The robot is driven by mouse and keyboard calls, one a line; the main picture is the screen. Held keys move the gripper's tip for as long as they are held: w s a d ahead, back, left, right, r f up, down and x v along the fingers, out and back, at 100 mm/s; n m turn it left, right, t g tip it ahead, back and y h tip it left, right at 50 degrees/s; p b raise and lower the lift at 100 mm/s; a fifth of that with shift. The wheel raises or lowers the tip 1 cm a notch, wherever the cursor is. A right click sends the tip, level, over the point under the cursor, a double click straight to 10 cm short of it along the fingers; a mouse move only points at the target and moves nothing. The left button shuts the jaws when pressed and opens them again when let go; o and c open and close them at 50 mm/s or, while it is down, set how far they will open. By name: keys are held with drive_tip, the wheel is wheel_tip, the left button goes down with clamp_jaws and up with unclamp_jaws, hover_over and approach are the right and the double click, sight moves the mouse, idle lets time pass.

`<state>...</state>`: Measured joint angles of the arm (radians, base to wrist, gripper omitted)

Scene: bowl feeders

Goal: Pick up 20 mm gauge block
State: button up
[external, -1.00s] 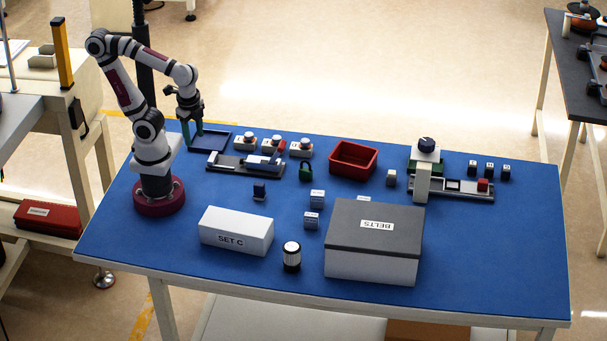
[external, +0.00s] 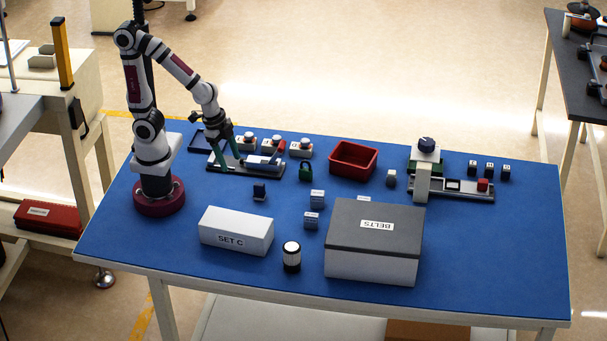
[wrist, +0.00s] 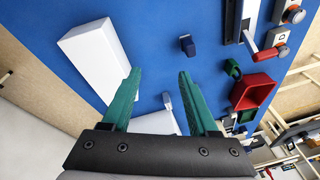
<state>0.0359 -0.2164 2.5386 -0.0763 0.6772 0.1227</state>
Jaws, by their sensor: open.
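My gripper (external: 231,164) has green fingers and hangs over the dark fixture at the back left, left of these blocks. In the wrist view my gripper (wrist: 160,78) is open with nothing held between its fingers.
A small dark blue block (external: 260,190), green padlock (external: 305,172) and red bin (external: 353,160) stand behind.

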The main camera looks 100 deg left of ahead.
sight(311, 215)
drive_tip(key=w+d+f+n+t, duration=0.1)
drive_tip(key=w+f+t, duration=0.2)
drive_tip(key=w, duration=0.3)
drive_tip(key=w+d+f+n+t, duration=0.1)
drive_tip(key=w+f+t, duration=0.2)
drive_tip(key=w+f, duration=0.2)
drive_tip(key=w+d+f+n+t+h, duration=0.1)
drive_tip(key=w+f+t, duration=0.2)
drive_tip(key=w, duration=0.4)
drive_tip(key=shift+d+f+n+t, duration=0.35)
drive_tip(key=shift+f+n+t, duration=0.05)
drive_tip(key=shift+f, duration=0.2)
drive_tip(key=shift+s+a+f+n+t, duration=0.15)
drive_tip(key=shift+a+f+n+t, duration=0.05)
drive_tip(key=shift+n+t, duration=0.1)
drive_tip(key=shift+w+a+f, duration=0.1)
drive_tip(key=shift+w+a, duration=0.05)
drive_tip(key=shift+w, duration=0.05)
drive_tip(key=x, duration=0.7)
drive_tip(key=shift+w+a, duration=0.1)
drive_tip(key=shift+a, duration=0.1)
clamp_jaws()
